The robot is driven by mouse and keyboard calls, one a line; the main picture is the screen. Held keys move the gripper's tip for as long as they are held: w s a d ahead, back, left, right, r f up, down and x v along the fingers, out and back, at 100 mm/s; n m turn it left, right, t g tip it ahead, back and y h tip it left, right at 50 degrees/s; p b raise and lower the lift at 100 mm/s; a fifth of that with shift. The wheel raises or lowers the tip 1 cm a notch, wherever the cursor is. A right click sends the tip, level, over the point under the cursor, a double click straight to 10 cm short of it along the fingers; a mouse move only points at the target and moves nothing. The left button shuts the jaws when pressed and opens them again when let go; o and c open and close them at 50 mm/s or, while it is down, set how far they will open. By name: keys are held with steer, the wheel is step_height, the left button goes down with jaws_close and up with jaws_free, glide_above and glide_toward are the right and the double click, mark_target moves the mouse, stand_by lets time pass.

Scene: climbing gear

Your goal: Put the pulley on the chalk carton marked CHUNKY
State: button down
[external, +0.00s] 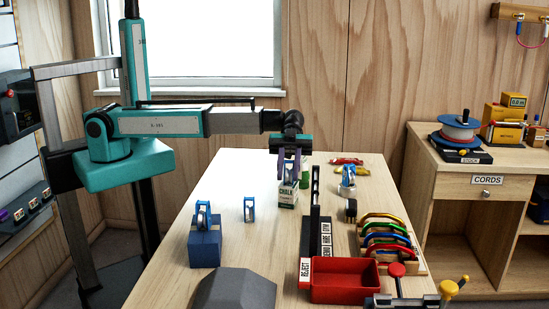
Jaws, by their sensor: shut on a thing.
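My gripper (289,179) points down over the table and is shut on a blue pulley (291,172), partly hidden by the fingers. Right below is a white and green carton (287,197) lettered CHALK; its smaller print is too small to read. The pulley is at the carton's top; I cannot tell whether it touches it. Another blue pulley (250,209) stands on the table to the left. A third blue pulley (203,214) stands on a blue box (205,247). A further blue and white item (348,178) stands to the right of the carton.
A green cylinder (304,180) stands close to the carton's right. A black upright divider (315,215), a red REJECT bin (345,279) and a rack of coloured carabiners (388,240) fill the right side. A grey block (235,290) is in front. The table's left middle is clear.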

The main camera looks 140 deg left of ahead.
steer(key=c, duration=1.5)
jaws_free()
steer(key=shift+f, duration=0.1)
steer(key=shift+o, duration=0.2)
steer(key=shift+r+p, duration=0.25)
steer(key=shift+p, duration=0.1)
steer(key=shift+s+a+b, duration=0.2)
steer(key=shift+a+b, duration=0.1)
steer(key=b+v, duration=0.3)
steer(key=v, duration=0.8)
steer(key=shift+r, duration=0.2)
steer(key=shift+d, duration=0.1)
